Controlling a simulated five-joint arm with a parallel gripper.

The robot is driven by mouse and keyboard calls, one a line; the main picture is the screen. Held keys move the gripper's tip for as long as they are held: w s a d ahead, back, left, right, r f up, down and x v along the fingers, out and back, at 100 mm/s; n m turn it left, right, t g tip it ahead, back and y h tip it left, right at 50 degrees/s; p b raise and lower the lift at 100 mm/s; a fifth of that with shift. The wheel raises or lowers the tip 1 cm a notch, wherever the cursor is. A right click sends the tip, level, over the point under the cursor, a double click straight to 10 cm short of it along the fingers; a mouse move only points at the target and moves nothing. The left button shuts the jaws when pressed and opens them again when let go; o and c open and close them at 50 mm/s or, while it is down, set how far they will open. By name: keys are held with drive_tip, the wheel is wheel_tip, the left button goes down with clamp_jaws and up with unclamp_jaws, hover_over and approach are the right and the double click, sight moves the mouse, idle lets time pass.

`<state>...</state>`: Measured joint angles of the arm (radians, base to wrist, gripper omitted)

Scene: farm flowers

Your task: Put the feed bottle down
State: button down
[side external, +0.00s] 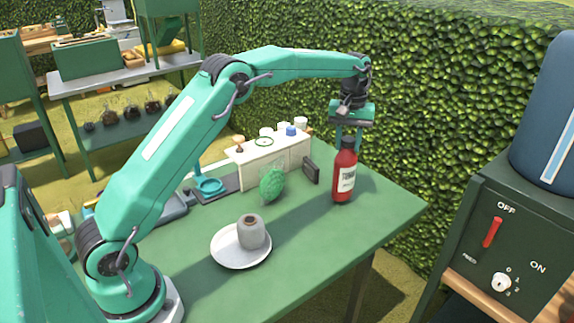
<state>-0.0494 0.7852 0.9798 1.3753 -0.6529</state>
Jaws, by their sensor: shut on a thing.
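The feed bottle (344,177) is red with a pale label and a dark cap. It is upright near the right part of the green table (310,240). My gripper (346,139) points down from above and is shut on the bottle at its cap end. The bottle's base appears at or just above the table top; I cannot tell whether it touches.
A grey vase (251,232) stands on a white plate (228,256) left of the bottle. A green bag (272,184), a small dark block (311,171) and a white box (262,168) with small items stand behind. A switch cabinet (515,240) is at right. The table's front right is clear.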

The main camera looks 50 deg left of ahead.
drive_tip(key=shift+f, duration=0.75)
drive_tip(key=c, duration=1)
unclamp_jaws()
drive_tip(key=shift+o, duration=0.2)
wheel_tip(320, 180, up, 12)
drive_tip(key=shift+f, duration=0.1)
drive_tip(key=shift+s+r, duration=0.1)
drive_tip(key=shift+r, duration=0.2)
